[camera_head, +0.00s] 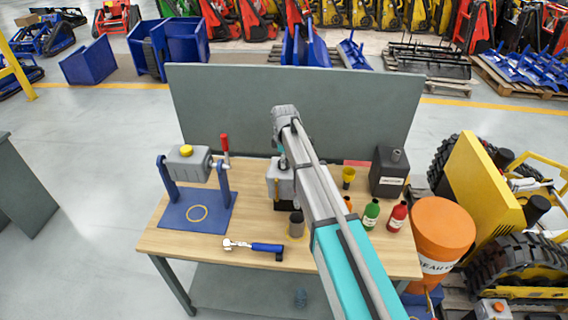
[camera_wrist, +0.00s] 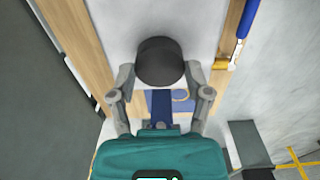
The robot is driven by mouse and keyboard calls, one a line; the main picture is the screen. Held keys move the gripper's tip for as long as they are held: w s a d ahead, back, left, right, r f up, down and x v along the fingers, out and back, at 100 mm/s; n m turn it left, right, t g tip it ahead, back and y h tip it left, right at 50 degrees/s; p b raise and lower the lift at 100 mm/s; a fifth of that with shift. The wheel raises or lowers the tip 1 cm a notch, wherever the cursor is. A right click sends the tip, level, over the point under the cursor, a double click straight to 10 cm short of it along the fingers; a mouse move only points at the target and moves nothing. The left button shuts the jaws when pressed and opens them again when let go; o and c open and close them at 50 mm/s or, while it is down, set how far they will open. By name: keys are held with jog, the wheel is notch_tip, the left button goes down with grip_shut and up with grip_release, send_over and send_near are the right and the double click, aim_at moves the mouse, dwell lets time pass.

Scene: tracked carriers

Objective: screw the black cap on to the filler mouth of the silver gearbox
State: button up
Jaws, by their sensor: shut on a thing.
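The silver gearbox (camera_head: 275,187) stands on the workbench, partly hidden behind my arm. My gripper (camera_head: 283,160) points down just above its top. In the wrist view my gripper (camera_wrist: 160,74) is shut on the black cap (camera_wrist: 160,60), with one finger on each side of it. Pale grey, likely the gearbox top (camera_wrist: 115,25), fills the area behind the cap. The filler mouth is hidden, so I cannot tell whether the cap touches it. The cap is not clearly visible in the head view.
A grey unit with a yellow cap (camera_head: 186,150) sits on a blue stand (camera_head: 185,212) at left. A torque wrench (camera_head: 265,247) lies in front. A dark cup (camera_head: 297,222), green bottle (camera_head: 371,212), red bottle (camera_head: 397,215) and black canister (camera_head: 388,180) stand nearby. A panel (camera_head: 240,95) rises behind.

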jog(key=shift+s+f, duration=0.1)
jog(key=shift+s, duration=0.15)
jog(key=m, duration=0.9)
jog(key=shift+d+m, duration=0.1)
jog(key=shift+m, duration=0.3)
jog(key=shift+s, duration=0.1)
